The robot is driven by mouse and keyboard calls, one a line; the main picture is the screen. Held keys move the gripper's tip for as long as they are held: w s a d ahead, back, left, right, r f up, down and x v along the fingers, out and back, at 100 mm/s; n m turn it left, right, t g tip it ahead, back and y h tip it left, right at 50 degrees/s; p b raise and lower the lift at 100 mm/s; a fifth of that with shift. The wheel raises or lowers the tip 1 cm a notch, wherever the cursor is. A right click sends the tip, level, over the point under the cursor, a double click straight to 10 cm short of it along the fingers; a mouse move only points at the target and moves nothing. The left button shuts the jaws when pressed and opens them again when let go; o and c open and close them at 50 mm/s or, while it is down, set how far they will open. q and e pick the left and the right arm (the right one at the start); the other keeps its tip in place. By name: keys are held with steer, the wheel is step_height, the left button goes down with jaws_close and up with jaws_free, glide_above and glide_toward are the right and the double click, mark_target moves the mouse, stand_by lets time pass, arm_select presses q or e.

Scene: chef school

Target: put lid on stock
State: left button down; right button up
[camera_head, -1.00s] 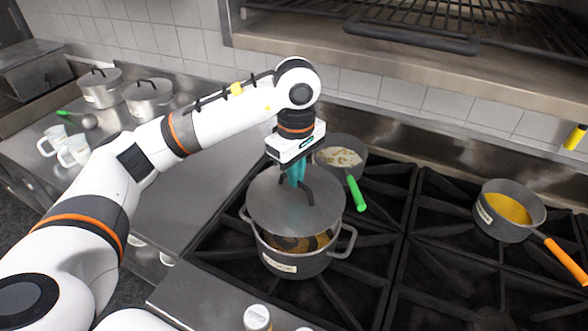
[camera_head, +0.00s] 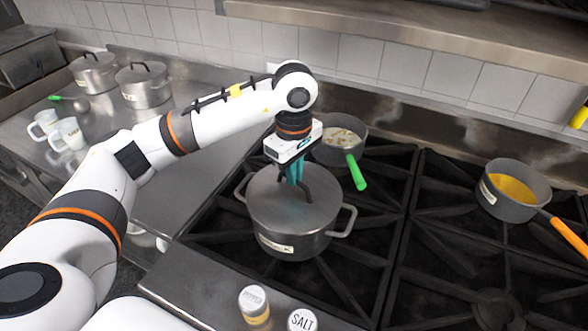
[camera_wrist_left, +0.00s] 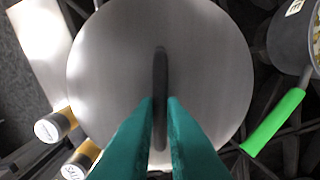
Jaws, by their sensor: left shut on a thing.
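The stock pot (camera_head: 290,244) is a grey two-handled pot with a label, standing on the stove's front left burner. The round grey lid (camera_head: 300,208) covers its mouth and looks level; the contents are hidden. My left gripper (camera_head: 296,180) comes down from above with teal fingers shut on the lid's dark handle. In the left wrist view, the lid (camera_wrist_left: 110,75) fills the middle, and the fingers (camera_wrist_left: 160,105) are on either side of its handle (camera_wrist_left: 160,70). My right gripper is not in view.
A pan with a green handle (camera_head: 356,172) stands just behind the pot. A pan of orange soup (camera_head: 514,188) is at the right. Pepper (camera_head: 254,303) and salt (camera_head: 302,320) shakers stand at the front edge. Two lidded pots (camera_head: 144,88) and mugs (camera_head: 68,134) are on the left counter.

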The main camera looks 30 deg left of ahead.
arm_select(q)
steer(key=c, duration=1.5)
jaws_free()
steer(key=shift+o, duration=0.3)
